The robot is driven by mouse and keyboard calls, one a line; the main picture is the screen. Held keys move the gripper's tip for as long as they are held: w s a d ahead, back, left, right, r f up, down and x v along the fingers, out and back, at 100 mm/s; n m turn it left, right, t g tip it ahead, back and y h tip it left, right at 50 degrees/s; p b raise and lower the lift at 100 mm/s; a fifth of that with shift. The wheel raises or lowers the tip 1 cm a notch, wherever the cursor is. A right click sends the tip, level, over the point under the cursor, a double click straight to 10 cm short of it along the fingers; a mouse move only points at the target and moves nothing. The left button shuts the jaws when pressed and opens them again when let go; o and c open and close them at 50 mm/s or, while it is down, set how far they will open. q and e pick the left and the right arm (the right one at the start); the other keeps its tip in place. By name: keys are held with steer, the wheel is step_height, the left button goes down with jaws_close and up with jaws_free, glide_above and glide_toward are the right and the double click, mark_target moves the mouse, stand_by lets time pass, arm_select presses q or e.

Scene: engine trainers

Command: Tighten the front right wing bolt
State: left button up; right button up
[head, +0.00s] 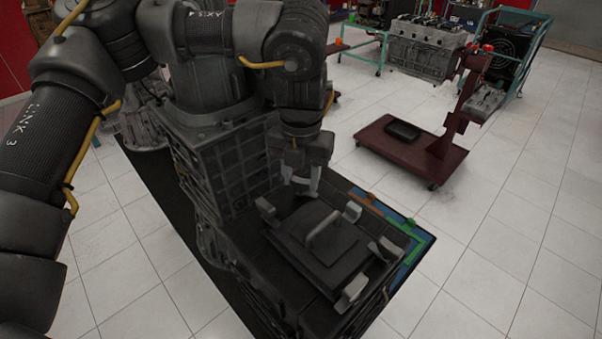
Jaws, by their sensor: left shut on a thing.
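A dark square cover plate (338,258) with a raised handle (322,230) lies on top of the dark engine trainer block. Light grey wing bolts stand around its edges: one at the left (265,208), one at the far right (351,211), one at the right (390,250) and one at the near corner (352,290). My left gripper (306,190) points down at the plate's far edge, shut on a small light grey part, seemingly a wing bolt. The fingers mostly hide this part. I cannot tell how far it is screwed in. My right gripper is not in view.
The ribbed dark block (205,165) rises at the left of the plate. Blue, orange and green pieces (412,250) lie along the right edge. A dark red wheeled stand (410,150) and an engine on a stand (425,45) are farther back. The tiled floor at right is clear.

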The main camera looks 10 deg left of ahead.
mark_target(301, 179)
arm_select(q)
steer(key=m+p, duration=0.1)
steer(key=m, duration=0.4)
steer(key=shift+m, duration=0.4)
stand_by(0.3)
steer(key=o, duration=1)
steer(key=shift+w+r, duration=0.1)
steer(key=shift+r, duration=0.45)
step_height(301, 179, up, 10)
steer(key=shift+f+b, duration=0.15)
steer(key=shift+b, duration=0.75)
